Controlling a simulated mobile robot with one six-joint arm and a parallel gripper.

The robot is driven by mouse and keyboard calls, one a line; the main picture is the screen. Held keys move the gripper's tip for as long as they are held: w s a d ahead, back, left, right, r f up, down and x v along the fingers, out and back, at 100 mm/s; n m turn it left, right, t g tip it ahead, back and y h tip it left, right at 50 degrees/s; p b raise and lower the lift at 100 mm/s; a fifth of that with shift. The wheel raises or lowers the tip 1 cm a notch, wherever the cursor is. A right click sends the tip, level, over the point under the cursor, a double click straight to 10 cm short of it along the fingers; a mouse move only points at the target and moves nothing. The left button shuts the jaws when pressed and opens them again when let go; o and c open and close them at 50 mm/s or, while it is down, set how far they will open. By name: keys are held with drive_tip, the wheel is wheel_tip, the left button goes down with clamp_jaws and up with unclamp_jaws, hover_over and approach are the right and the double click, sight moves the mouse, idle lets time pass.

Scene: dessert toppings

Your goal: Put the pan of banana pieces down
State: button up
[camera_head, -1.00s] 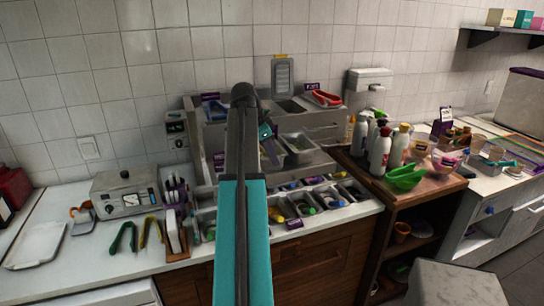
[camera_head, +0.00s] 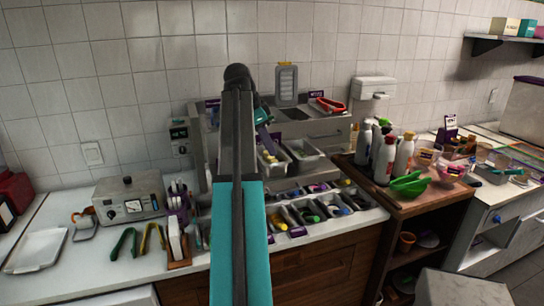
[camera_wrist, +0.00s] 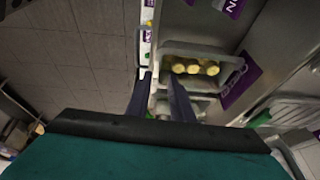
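The pan of banana pieces (camera_wrist: 166,67) shows in the wrist view just beyond my fingertips and to their right, with several pale yellow pieces in it. It appears to rest level in the stepped topping station. My gripper (camera_wrist: 160,78) has its two dark fingers apart, with a visible gap and nothing clearly held between them. The right fingertip overlaps the pan's lower left edge in the picture; I cannot tell whether it touches. In the head view my arm hides most of the gripper and part of the station's middle tier.
Another metal pan (camera_head: 304,154) sits on the middle tier. Lower bins hold several bottles. Red tongs (camera_head: 331,105) lie on the top tier. A grey appliance (camera_head: 130,201) stands left.

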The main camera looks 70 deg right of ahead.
drive_tip(key=shift+b+v, duration=0.4)
drive_tip(key=shift+v, duration=1.9)
drive_tip(key=shift+r, duration=0.15)
